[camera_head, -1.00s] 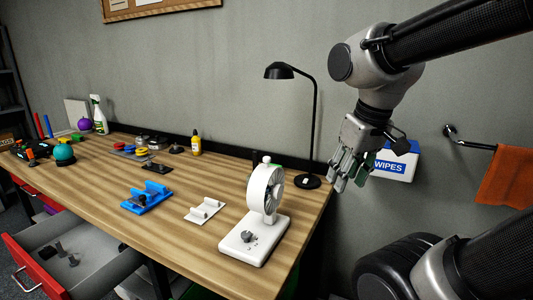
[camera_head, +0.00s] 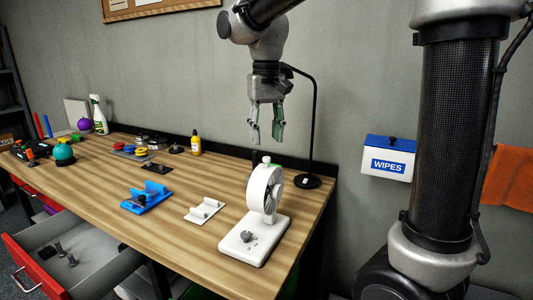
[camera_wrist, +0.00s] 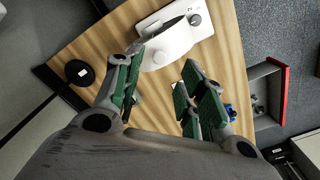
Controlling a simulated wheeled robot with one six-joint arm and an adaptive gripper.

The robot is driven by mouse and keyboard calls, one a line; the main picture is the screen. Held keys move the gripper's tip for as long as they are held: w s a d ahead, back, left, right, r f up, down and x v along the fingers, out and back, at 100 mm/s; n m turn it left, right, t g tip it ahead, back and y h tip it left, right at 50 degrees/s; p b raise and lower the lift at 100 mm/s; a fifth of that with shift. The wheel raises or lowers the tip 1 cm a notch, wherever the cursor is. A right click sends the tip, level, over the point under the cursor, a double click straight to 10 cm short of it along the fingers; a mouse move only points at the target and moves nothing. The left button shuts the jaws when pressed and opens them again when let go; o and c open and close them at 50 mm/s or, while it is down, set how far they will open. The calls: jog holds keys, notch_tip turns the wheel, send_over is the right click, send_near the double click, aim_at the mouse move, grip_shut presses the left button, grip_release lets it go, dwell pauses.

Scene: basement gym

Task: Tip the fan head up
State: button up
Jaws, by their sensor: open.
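The white fan stands on the right part of the wooden bench. Its round fan head (camera_head: 265,188) is upright on a flat white base (camera_head: 255,241) with a dark grey knob (camera_head: 246,236) on top. My gripper (camera_head: 266,138) hangs above the fan head, pointing down, open and empty, apart from the fan. In the wrist view my green-padded fingers (camera_wrist: 165,98) are spread, and the white fan (camera_wrist: 172,38) lies beyond them at the top. The fan head's far side is hidden in the head view.
A black desk lamp (camera_head: 307,181) stands right behind the fan. A white cradle (camera_head: 204,211) and a blue holder (camera_head: 146,197) lie left of it on the bench (camera_head: 183,238). A red-fronted drawer (camera_head: 36,268) is open at the front left. A wipes box (camera_head: 389,158) is on the wall.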

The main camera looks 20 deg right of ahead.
aim_at(267, 157)
notch_tip(267, 157, down, 6)
jog(key=shift+r, duration=0.1)
grip_shut()
